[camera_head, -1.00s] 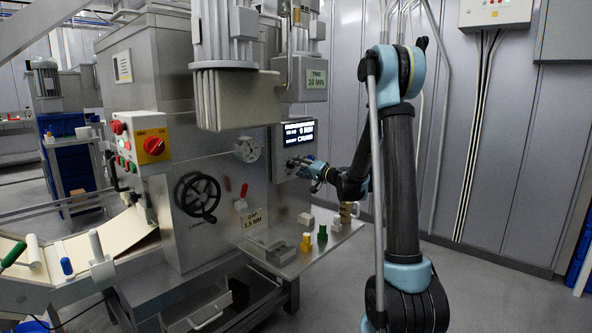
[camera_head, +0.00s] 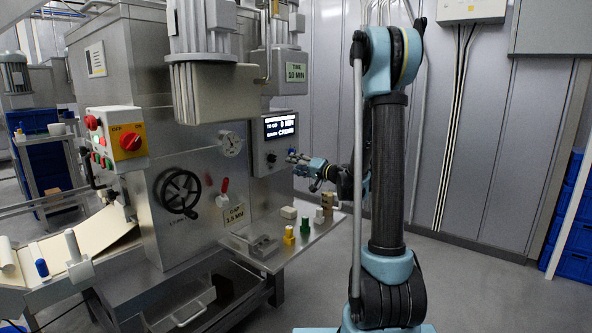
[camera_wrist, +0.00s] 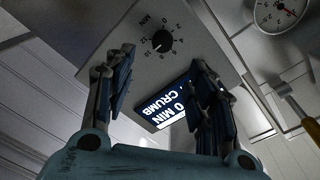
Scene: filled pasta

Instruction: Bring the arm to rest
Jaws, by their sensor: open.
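My gripper (camera_head: 303,162) is at the end of my blue and black arm, in front of the machine's control panel (camera_head: 282,147). In the wrist view my gripper (camera_wrist: 165,95) has its two fingers spread apart with nothing between them. Beyond the fingers the wrist view shows a black dial (camera_wrist: 162,41) with a minute scale and a lit display (camera_wrist: 172,112) reading "0 MIN" and "CRUMB". The display also shows in the head view (camera_head: 281,126). My gripper looks apart from the panel and dial.
A steel side shelf (camera_head: 283,256) below my gripper carries small blocks, a yellow piece (camera_head: 289,236) and a green piece (camera_head: 305,226). A black handwheel (camera_head: 178,194) and a red on-off switch (camera_head: 130,141) are on the machine. Blue crates (camera_head: 578,235) stand at the right edge.

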